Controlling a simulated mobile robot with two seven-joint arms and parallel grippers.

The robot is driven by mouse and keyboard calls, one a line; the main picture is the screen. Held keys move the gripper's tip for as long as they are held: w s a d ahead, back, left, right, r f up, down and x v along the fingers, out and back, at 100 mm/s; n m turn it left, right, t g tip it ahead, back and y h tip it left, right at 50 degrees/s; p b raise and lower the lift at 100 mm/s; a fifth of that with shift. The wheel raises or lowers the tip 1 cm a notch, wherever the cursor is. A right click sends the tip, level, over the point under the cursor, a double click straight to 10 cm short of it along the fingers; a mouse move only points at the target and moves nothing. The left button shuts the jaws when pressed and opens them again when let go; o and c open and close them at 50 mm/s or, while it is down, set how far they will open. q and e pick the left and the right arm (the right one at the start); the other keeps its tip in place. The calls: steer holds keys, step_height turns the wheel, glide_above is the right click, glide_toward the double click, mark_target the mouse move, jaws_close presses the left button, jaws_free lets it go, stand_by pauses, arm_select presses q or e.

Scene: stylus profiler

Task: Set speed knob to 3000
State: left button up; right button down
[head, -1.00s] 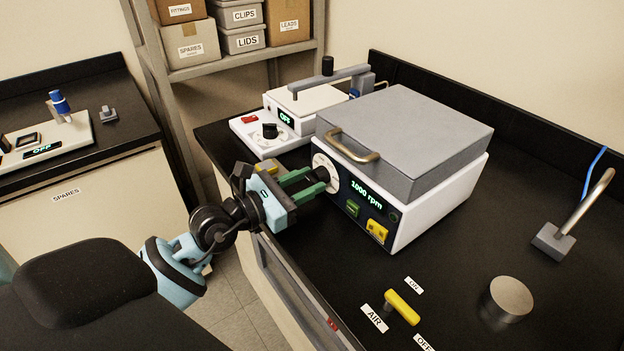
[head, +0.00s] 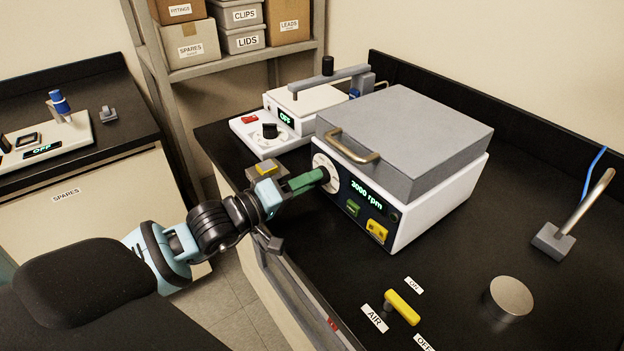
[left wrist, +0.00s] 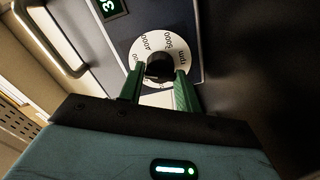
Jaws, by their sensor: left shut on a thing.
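The speed knob (left wrist: 159,66) is black, on a round white dial (head: 325,164) marked in rpm on the front of a white box-shaped machine with a grey lid (head: 405,135). The machine's display (head: 367,190) reads 3000 rpm. My left gripper (head: 318,178) is at the dial, its green fingers shut on the knob. In the left wrist view its two fingers (left wrist: 160,78) sit on either side of the knob. In the head view the fingers mostly hide the knob. My right gripper is not in view.
A green button (head: 353,208) and a yellow switch (head: 377,231) sit below the display. A stylus instrument (head: 290,116) reading OFF stands behind. A yellow air lever (head: 402,307) and a metal cylinder (head: 510,298) are at the front right of the black bench.

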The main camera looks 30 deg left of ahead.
arm_select(q)
steer(key=o, duration=1.1)
steer(key=shift+c, duration=0.2)
steer(key=shift+v, duration=4.05)
steer(key=b+v, duration=0.1)
steer(key=v, duration=0.6)
steer(key=shift+s, duration=0.4)
steer(key=shift+a, duration=0.1)
